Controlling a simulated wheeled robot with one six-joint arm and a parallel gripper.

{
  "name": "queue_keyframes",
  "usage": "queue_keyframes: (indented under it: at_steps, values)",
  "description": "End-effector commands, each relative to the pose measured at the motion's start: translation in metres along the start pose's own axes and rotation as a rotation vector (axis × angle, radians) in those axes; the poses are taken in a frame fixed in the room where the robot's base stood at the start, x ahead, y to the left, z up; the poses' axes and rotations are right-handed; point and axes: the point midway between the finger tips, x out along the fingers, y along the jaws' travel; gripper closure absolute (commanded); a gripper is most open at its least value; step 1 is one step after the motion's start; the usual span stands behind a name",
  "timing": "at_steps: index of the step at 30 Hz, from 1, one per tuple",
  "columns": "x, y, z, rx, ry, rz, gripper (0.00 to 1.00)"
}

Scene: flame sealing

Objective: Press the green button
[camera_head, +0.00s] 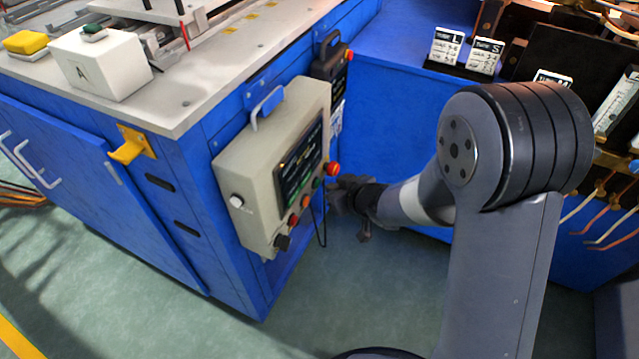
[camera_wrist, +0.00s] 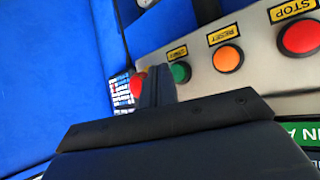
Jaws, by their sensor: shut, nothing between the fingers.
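The green button (camera_wrist: 180,72) is round and sits on the beige control panel, labelled above in yellow. In the wrist view it is just right of the fingertips of my gripper (camera_wrist: 153,86), which are shut and empty. I cannot tell whether they touch the panel. In the head view the green button (camera_head: 317,183) is small, on the lower edge of the control box (camera_head: 240,165), and my gripper (camera_head: 338,196) is just to its right.
An orange button (camera_wrist: 227,59) and a red stop button (camera_wrist: 300,37) lie further right. A red knob (camera_head: 332,168) is above the green button in the head view. A white box (camera_head: 100,68) with another green button (camera_head: 94,31) stands on the bench.

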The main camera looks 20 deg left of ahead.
Motion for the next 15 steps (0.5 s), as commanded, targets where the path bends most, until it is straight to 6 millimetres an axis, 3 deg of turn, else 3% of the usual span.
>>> queue_keyframes:
  at_steps: [15]
  values:
    - [0.006,-0.0046,-0.0045,0.0,0.0,0.0,1.0]
